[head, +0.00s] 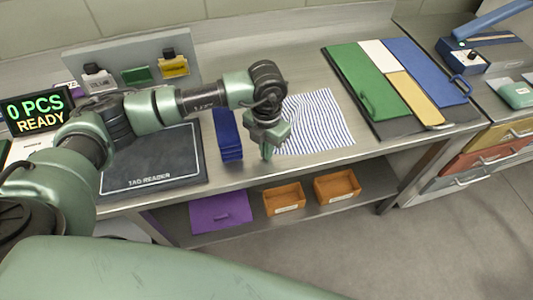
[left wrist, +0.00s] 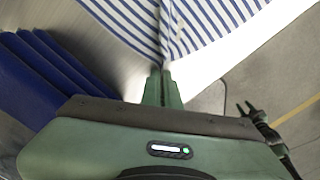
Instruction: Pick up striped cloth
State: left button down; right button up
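The striped cloth (head: 318,122), white with blue stripes, lies on the steel worktop in the head view, its left side wavy. My left gripper (head: 267,153) points down at the cloth's near left corner. In the left wrist view, the two green fingers (left wrist: 162,86) are close together at the corner of the cloth (left wrist: 205,25). A crease in the stripes runs to the fingertips, so they look shut on the cloth's corner. The exact pinch is small and partly hidden.
A folded blue stack (head: 228,135) stands just left of my left gripper and shows in the left wrist view (left wrist: 45,75). A dark tag reader mat (head: 150,178) lies further left. A board with coloured pieces (head: 372,118) lies to the right. Orange bins (head: 284,207) sit on the lower shelf.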

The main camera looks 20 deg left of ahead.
pick_arm(q)
notch_tip(320, 180, up, 12)
jog(key=p, duration=0.6)
jog(key=shift+f, duration=0.1)
notch_tip(320, 180, up, 27)
jog(key=p, duration=0.9)
